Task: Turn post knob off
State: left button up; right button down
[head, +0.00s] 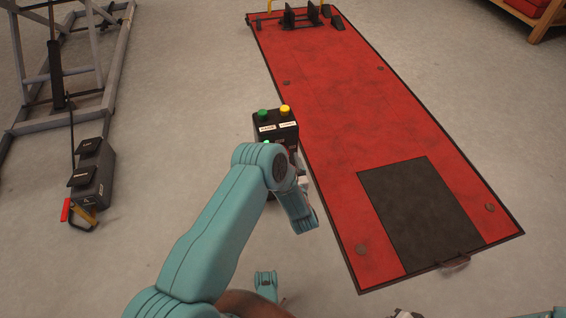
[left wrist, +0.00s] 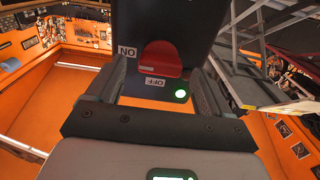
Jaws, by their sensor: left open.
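The control post (head: 275,130) stands beside the red lift platform, with a green button and a yellow button on top. My left arm hides much of its near side in the head view. In the left wrist view the post's dark face (left wrist: 165,22) carries a red knob (left wrist: 160,57). An ON label (left wrist: 127,51) is left of the knob and an OFF label (left wrist: 152,83) below it, both upside down. A green light (left wrist: 180,94) glows beside OFF. My left gripper (left wrist: 160,70) is open, its fingers on either side of the knob; contact is unclear.
The red lift platform (head: 370,110) with a dark plate (head: 420,210) lies right of the post. A grey metal frame (head: 70,70) and a dark pedal unit (head: 92,175) stand on the left. Grey floor between them is clear.

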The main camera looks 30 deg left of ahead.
pick_arm(q)
jog(key=shift+x, duration=1)
jog(key=c, duration=1)
jog(key=shift+c, duration=0.2)
pick_arm(e)
jog(key=shift+w+f, duration=0.3)
jog(key=shift+f, duration=0.05)
pick_arm(q)
jog(key=shift+d+n+b, duration=0.1)
jog(key=shift+n+b, duration=0.65)
jog(key=shift+n, duration=8.05)
pick_arm(e)
jog(key=shift+w+d+f, duration=0.1)
jog(key=shift+w+f, duration=0.35)
jog(key=shift+f, duration=0.15)
